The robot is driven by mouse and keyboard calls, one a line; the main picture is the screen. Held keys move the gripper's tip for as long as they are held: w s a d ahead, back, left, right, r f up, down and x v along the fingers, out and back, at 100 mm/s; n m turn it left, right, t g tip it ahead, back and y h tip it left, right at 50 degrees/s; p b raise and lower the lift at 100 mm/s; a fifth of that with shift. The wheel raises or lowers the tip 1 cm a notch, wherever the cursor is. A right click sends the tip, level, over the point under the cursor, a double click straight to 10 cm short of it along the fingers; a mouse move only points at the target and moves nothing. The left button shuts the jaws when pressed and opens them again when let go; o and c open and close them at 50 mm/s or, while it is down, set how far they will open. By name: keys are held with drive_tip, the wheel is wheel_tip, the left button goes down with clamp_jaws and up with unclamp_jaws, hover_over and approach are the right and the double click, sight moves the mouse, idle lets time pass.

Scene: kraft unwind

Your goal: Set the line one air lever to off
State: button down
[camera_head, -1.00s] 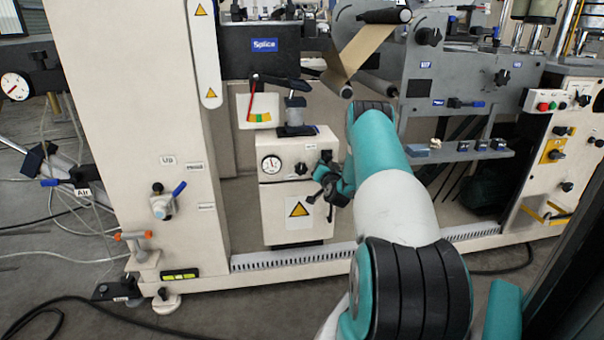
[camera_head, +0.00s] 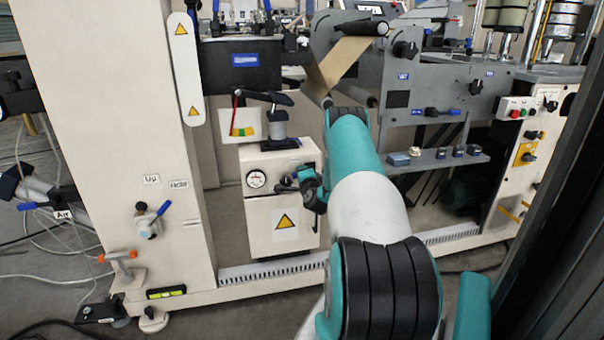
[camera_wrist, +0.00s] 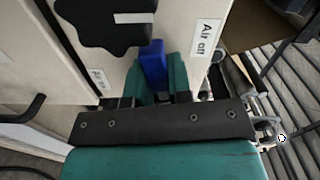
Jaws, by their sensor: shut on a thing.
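In the wrist view a blue lever (camera_wrist: 153,65) stands between the two teal fingers of my gripper (camera_wrist: 158,78), which is shut on it. A white label (camera_wrist: 204,37) starting with "Air" is right of the lever, and a second, partly hidden label (camera_wrist: 99,80) is to its left. The lever itself is hidden there by the gripper and arm.
A large black knob (camera_wrist: 108,20) sits just above left of the lever in the wrist view. In the head view, another blue-handled valve (camera_head: 148,220) is on the cream column to the left. A grey shelf (camera_head: 420,162) with small blocks is right of my arm.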

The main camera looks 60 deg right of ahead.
drive_tip(key=shift+r+m+p, duration=0.3)
drive_tip(key=shift+m+p, duration=0.1)
drive_tip(key=shift+m, duration=0.6)
drive_tip(key=c, duration=1)
unclamp_jaws()
drive_tip(key=shift+c, duration=0.2)
drive_tip(key=shift+a, duration=0.1)
